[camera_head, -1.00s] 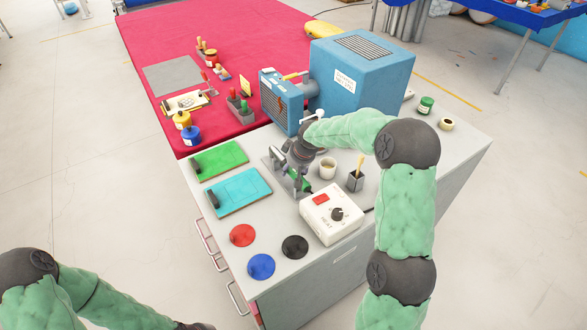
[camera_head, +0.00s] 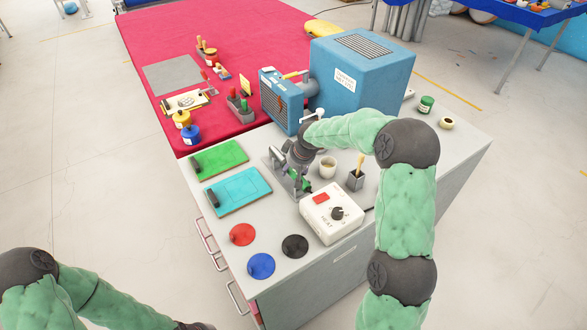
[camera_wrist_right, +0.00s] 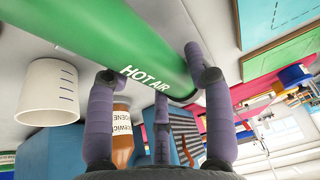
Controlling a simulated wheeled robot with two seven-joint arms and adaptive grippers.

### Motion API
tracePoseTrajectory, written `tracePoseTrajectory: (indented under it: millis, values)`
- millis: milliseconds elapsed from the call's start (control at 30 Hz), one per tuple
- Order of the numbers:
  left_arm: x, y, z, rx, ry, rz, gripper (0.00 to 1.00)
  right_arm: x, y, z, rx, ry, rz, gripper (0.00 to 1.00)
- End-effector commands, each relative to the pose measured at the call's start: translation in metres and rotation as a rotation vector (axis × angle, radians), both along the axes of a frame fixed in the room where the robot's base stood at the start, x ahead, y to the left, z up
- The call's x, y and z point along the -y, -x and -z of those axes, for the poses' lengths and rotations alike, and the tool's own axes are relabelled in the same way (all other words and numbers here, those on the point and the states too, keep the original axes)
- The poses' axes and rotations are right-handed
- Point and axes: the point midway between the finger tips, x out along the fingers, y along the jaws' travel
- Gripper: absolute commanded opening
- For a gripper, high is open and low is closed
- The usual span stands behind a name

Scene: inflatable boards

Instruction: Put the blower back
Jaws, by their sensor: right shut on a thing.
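The blower is a green cylinder marked "HOT AIR" (camera_wrist_right: 110,38); it crosses the top of the right wrist view, close above the fingers. My right gripper (camera_wrist_right: 160,82) is shut on it, with purple-grey fingers on both sides of the tube. In the head view my right gripper (camera_head: 293,174) is low over the grey cabinet top, and only a bit of the green blower (camera_head: 304,186) shows beneath it. The white control box (camera_head: 331,214) with a red switch and black dial is just in front.
Close by stand a cream cup (camera_head: 328,168) and a dark pot with a brush (camera_head: 356,178). Green (camera_head: 219,157) and turquoise (camera_head: 238,191) boards lie left. Red, blue and black discs lie in front. A blue machine (camera_head: 361,75) stands behind.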

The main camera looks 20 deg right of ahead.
Motion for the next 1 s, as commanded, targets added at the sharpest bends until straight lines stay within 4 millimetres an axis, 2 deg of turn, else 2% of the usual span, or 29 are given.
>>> tracePoseTrajectory:
  millis: [367,400,467,500,733,767,800,833,1000]
  values:
    - [0.0,0.0,0.0003,0.0,0.0,0.0,0.0,0.0006,-0.0008,-0.0008,0.003,0.001,0.0,0.2]
    - [0.0,0.0,0.0003,0.0,0.0,0.0,0.0,0.0006,-0.0008,-0.0008,0.003,0.001,0.0,0.58]
    - [0.0,0.0,0.0003,0.0,0.0,0.0,0.0,0.0005,-0.0008,-0.0008,0.003,0.001,0.0,0.75]
    - [0.0,0.0,0.0003,0.0,0.0,0.0,0.0,0.0005,-0.0007,-0.0007,0.003,0.001,0.0,0.8]
    - [0.0,0.0,0.0003,0.0,0.0,0.0,0.0,0.0002,-0.0003,0.0001,0.001,0.0,0.0,0.8]
    - [0.0,0.0,0.0003,0.0,0.0,0.0,0.0,-0.0002,0.0005,0.0015,-0.002,0.0,0.0,0.83]
    - [0.0,-0.0001,0.0003,0.0,0.0,0.0,0.0,-0.0002,0.0005,0.0015,-0.002,0.0,0.0,0.94]
    - [0.0,0.0,0.0003,0.0,0.0,0.0,0.0,-0.0002,0.0005,0.0014,-0.002,0.0,0.0,1.0]
    - [0.0,0.0,0.0004,0.0,0.0,0.0,0.0,0.0,0.0002,0.001,-0.001,0.0,0.0,1.0]
